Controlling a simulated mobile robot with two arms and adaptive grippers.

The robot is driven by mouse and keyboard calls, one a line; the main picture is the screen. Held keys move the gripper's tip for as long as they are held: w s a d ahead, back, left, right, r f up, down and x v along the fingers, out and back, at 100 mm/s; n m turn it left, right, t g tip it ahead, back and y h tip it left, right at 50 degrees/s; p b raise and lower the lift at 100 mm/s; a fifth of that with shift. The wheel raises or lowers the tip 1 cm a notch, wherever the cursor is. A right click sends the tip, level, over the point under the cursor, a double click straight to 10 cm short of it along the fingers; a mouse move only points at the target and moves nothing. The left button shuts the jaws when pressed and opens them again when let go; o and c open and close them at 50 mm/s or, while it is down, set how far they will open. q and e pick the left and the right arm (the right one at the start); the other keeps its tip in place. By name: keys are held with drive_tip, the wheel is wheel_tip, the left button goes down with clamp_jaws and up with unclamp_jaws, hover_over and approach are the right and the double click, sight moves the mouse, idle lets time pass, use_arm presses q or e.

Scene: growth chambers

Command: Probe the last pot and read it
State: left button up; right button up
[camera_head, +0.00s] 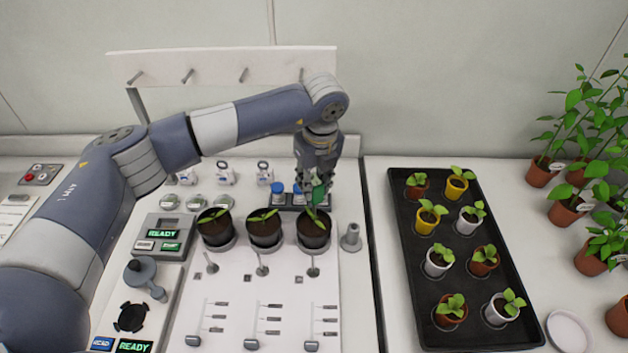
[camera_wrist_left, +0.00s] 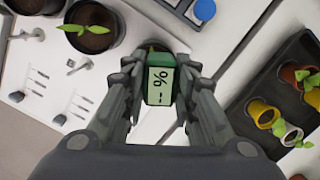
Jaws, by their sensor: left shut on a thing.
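My left gripper (camera_head: 318,172) is shut on a green moisture probe (camera_head: 318,194) above the rightmost of three dark pots (camera_head: 313,231) on the white panel. In the left wrist view the probe (camera_wrist_left: 160,86) sits between the two fingers (camera_wrist_left: 160,95). Its pale display shows a dash and a percent sign, with no clear number. The probe's lower part is hidden, so I cannot tell whether its tip is in the soil. The middle pot (camera_head: 264,230) and left pot (camera_head: 216,230) each hold a seedling. My right gripper is not in view.
A black tray (camera_head: 398,228) of small potted seedlings lies at the right. Blue-capped bottles (camera_head: 277,189) stand in a rack behind the pots. A box showing READY (camera_head: 162,234) sits at the left.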

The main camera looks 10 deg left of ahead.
use_arm(q)
drive_tip(key=shift+f+b, duration=1.4)
drive_tip(key=shift+f, duration=0.3)
drive_tip(key=o, duration=1.2)
drive_tip(key=r, duration=0.4)
drive_tip(key=s+d+r, duration=0.1)
drive_tip(key=r, duration=0.7)
drive_tip(key=shift+s+d, duration=0.15)
drive_tip(key=shift+s, duration=0.05)
drive_tip(key=shift+f, duration=0.1)
